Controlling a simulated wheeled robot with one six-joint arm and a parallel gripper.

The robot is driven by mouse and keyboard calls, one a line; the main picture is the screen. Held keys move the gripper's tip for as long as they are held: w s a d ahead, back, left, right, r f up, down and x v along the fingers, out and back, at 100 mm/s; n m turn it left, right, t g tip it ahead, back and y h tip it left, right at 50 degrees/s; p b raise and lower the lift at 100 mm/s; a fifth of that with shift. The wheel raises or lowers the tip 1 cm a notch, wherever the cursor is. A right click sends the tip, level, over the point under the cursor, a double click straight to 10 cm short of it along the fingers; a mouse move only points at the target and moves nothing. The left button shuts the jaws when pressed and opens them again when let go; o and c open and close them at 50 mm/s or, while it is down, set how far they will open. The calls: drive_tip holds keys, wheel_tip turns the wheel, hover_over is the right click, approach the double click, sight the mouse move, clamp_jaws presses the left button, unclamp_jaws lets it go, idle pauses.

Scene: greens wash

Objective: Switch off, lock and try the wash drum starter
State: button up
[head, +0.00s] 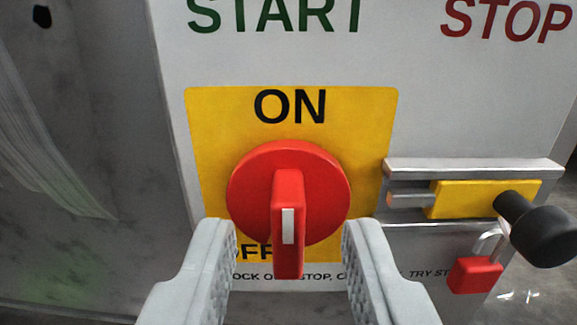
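The red rotary switch (245,190) sits on a yellow plate (211,125), with ON printed above it and OFF below, partly hidden. Its handle (290,262) stands upright, in line with both words. My gripper (291,245) is open, one finger on each side of the handle, with gaps on both sides. At right is a yellow sliding bolt (455,199) with a black knob (545,234). A red padlock (474,275) with a grey shackle hangs below it.
START and STOP are lettered on the grey panel (400,100) above; their buttons are out of view. A metal ledge (475,168) juts out above the bolt. A dark grey surface (90,180) lies left. Small printed text below the switch is partly hidden by my fingers.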

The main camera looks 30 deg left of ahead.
sight(288, 217)
drive_tip(key=shift+x, duration=1.25)
clamp_jaws()
